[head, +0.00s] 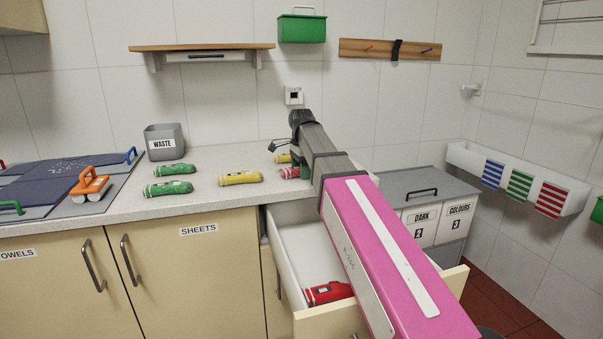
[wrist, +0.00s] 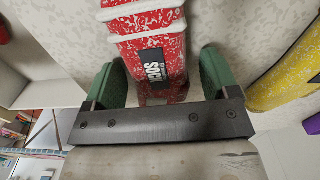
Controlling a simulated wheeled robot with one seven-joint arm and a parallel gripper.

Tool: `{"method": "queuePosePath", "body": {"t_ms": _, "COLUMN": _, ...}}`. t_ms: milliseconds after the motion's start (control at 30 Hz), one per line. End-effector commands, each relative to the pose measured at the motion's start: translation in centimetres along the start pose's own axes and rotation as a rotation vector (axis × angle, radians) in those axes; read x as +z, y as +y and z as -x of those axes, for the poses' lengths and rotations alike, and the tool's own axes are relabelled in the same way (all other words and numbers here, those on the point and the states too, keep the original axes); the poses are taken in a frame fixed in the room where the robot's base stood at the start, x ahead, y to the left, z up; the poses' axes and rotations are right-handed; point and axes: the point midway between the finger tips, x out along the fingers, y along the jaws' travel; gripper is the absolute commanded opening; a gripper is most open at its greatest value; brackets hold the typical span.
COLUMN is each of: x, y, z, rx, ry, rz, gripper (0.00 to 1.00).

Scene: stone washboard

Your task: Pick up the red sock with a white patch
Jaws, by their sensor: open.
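A red, white-flecked rolled sock (head: 290,173) lies on the counter at my gripper, partly hidden by my arm in the head view. In the wrist view a red sock bundle (wrist: 150,45) with pale bands and a black label with white lettering lies between the green fingers of my gripper (wrist: 161,70). The gripper is open, with a finger on each side; I cannot tell whether either touches it. No clear white patch shows. Another red bundle (head: 328,293) with a dark label lies in the open drawer (head: 292,262).
Yellow bundles (head: 240,178) and green bundles (head: 174,170) lie on the counter. A yellow one (wrist: 288,75) is right of my gripper in the wrist view. A grey waste bin (head: 165,148) stands behind. Dark and colours boxes (head: 421,229) stand right of my arm.

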Motion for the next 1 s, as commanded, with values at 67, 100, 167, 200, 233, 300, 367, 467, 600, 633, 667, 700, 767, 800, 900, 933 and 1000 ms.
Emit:
{"method": "queuePosePath", "body": {"t_ms": 67, "x": 0.0, "y": 0.0, "z": 0.0, "rx": 0.000, "ry": 0.000, "rz": 0.000, "gripper": 0.81}}
{"method": "queuePosePath", "body": {"t_ms": 100, "x": 0.0, "y": 0.0, "z": 0.0, "rx": -0.001, "ry": 0.000, "rz": 0.000, "gripper": 0.81}}
{"method": "queuePosePath", "body": {"t_ms": 167, "x": 0.0, "y": 0.0, "z": 0.0, "rx": -0.001, "ry": 0.000, "rz": 0.000, "gripper": 0.81}}
{"method": "queuePosePath", "body": {"t_ms": 200, "x": 0.0, "y": 0.0, "z": 0.0, "rx": 0.000, "ry": 0.000, "rz": 0.000, "gripper": 0.68}}
{"method": "queuePosePath", "body": {"t_ms": 233, "x": 0.0, "y": 0.0, "z": 0.0, "rx": 0.000, "ry": 0.000, "rz": 0.000, "gripper": 0.58}}
{"method": "queuePosePath", "body": {"t_ms": 300, "x": 0.0, "y": 0.0, "z": 0.0, "rx": 0.000, "ry": 0.000, "rz": 0.000, "gripper": 0.35}}
{"method": "queuePosePath", "body": {"t_ms": 367, "x": 0.0, "y": 0.0, "z": 0.0, "rx": 0.000, "ry": 0.000, "rz": 0.000, "gripper": 0.28}}
{"method": "queuePosePath", "body": {"t_ms": 467, "x": 0.0, "y": 0.0, "z": 0.0, "rx": 0.000, "ry": 0.000, "rz": 0.000, "gripper": 0.28}}
{"method": "queuePosePath", "body": {"t_ms": 600, "x": 0.0, "y": 0.0, "z": 0.1, "rx": 0.000, "ry": 0.000, "rz": 0.000, "gripper": 0.28}}
{"method": "queuePosePath", "body": {"t_ms": 633, "x": 0.0, "y": 0.0, "z": 0.1, "rx": -0.001, "ry": 0.000, "rz": 0.000, "gripper": 0.28}}
{"method": "queuePosePath", "body": {"t_ms": 667, "x": 0.0, "y": 0.0, "z": 0.1, "rx": -0.001, "ry": 0.000, "rz": 0.000, "gripper": 0.28}}
{"method": "queuePosePath", "body": {"t_ms": 700, "x": 0.0, "y": 0.0, "z": 0.2, "rx": -0.001, "ry": 0.000, "rz": 0.000, "gripper": 0.28}}
{"method": "queuePosePath", "body": {"t_ms": 767, "x": 0.0, "y": -0.1, "z": 0.5, "rx": -0.001, "ry": 0.000, "rz": 0.000, "gripper": 0.28}}
{"method": "queuePosePath", "body": {"t_ms": 800, "x": 0.0, "y": -0.1, "z": 0.7, "rx": -0.002, "ry": 0.000, "rz": 0.000, "gripper": 0.28}}
{"method": "queuePosePath", "body": {"t_ms": 900, "x": 0.0, "y": -0.1, "z": 1.6, "rx": -0.002, "ry": 0.000, "rz": 0.000, "gripper": 0.28}}
{"method": "queuePosePath", "body": {"t_ms": 933, "x": 0.0, "y": -0.1, "z": 1.9, "rx": -0.002, "ry": 0.000, "rz": 0.000, "gripper": 0.28}}
{"method": "queuePosePath", "body": {"t_ms": 1000, "x": 0.0, "y": -0.1, "z": 2.9, "rx": -0.002, "ry": 0.000, "rz": 0.000, "gripper": 0.28}}
